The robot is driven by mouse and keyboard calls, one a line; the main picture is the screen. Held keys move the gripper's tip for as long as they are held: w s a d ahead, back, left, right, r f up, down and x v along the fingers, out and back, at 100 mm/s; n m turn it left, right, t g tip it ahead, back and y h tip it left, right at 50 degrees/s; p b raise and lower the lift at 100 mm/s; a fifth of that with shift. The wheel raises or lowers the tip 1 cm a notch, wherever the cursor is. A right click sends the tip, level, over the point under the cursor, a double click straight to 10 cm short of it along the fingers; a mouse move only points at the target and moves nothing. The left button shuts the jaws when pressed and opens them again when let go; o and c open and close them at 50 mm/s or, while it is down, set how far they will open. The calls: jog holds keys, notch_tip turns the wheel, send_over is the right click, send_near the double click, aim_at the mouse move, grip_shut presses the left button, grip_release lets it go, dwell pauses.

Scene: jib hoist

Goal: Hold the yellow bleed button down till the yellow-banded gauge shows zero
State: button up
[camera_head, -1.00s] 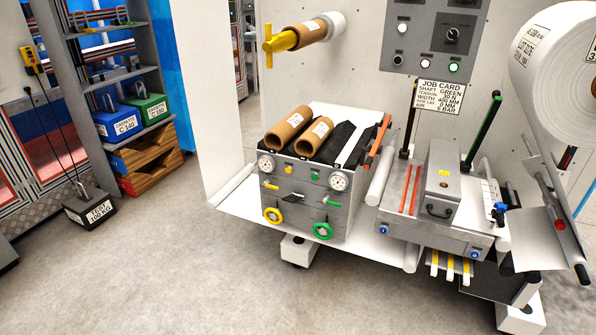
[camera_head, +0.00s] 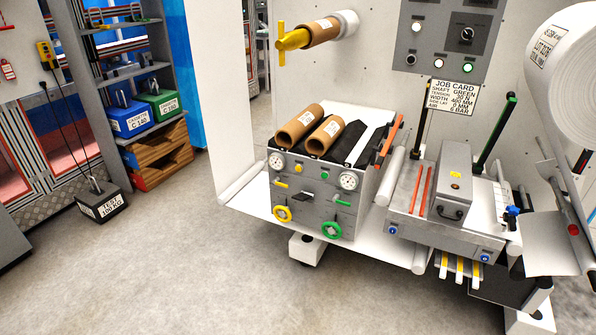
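The grey control box (camera_head: 313,198) stands on the white machine's ledge, near the middle of the view. A small yellow button (camera_head: 298,169) sits high on its front face, with a green button (camera_head: 325,175) to its right. A round white gauge (camera_head: 277,161) is at the upper left of the face and a second gauge (camera_head: 348,181) at the upper right. Their needles and band colours are too small to read. A yellow lever (camera_head: 281,184) and yellow handwheel (camera_head: 282,214) are on the left, a green handwheel (camera_head: 331,230) on the right. My gripper is not in view.
Brown cardboard cores (camera_head: 299,125) lie on top of the box. A yellow-handled shaft (camera_head: 294,39) juts out above it. A grey unit (camera_head: 455,180) with red rods stands to the right. A test weight (camera_head: 103,203) stands at left. The floor in front is clear.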

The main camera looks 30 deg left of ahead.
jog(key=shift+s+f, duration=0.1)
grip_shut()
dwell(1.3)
